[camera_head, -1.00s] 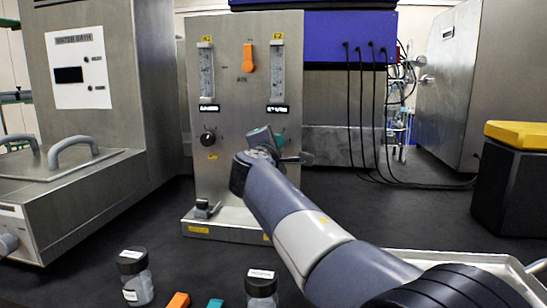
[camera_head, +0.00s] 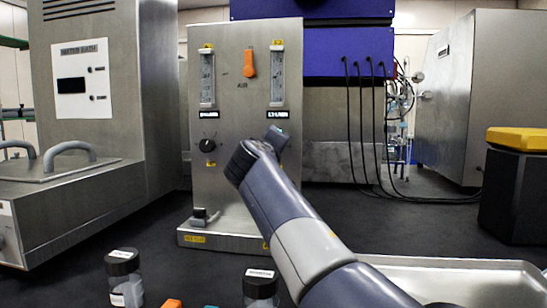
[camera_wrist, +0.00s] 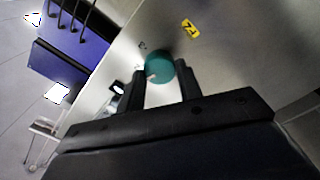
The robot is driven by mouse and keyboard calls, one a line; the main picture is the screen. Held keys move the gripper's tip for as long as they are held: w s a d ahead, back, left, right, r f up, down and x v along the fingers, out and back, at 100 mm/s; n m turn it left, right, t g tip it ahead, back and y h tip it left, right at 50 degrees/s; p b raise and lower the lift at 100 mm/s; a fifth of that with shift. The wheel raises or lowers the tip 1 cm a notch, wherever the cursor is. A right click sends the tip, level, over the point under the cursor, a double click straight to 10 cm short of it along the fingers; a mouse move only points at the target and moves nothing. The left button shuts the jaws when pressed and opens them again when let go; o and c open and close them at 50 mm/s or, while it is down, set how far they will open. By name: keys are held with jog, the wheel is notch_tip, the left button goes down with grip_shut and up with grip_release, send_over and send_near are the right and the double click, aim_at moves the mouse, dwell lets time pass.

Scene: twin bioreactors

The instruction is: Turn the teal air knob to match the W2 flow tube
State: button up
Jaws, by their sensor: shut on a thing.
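The teal air knob (camera_wrist: 160,68) shows in the wrist view, with the fingers of my gripper (camera_wrist: 157,86) on either side of it. The gripper is shut on the knob, which has a small pale mark on its face. In the head view my wrist and arm cover the knob and the fingertips. The metal flow panel (camera_head: 230,190) stands upright. The tube levels and display digits are too small to read surely.
An orange lever (camera_head: 249,64) sits between the tubes, and a black knob (camera_head: 207,145) is at the panel's left. Dark-capped bottles (camera_head: 123,280) stand in front. A metal tray (camera_head: 470,275) lies at right. The water bath (camera_head: 85,80) stands at left.

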jog(key=shift+f+m+b, duration=0.1)
jog(key=shift+m+b, duration=0.3)
jog(key=shift+m, duration=0.5)
jog(key=o, duration=1)
jog(key=s+a, duration=0.2)
jog(key=s, duration=0.8)
jog(key=shift+s+b, duration=0.3)
jog(key=w+d, duration=0.2)
jog(key=w, duration=0.8)
jog(key=shift+w+p, duration=0.3)
jog(key=shift+p, duration=0.05)
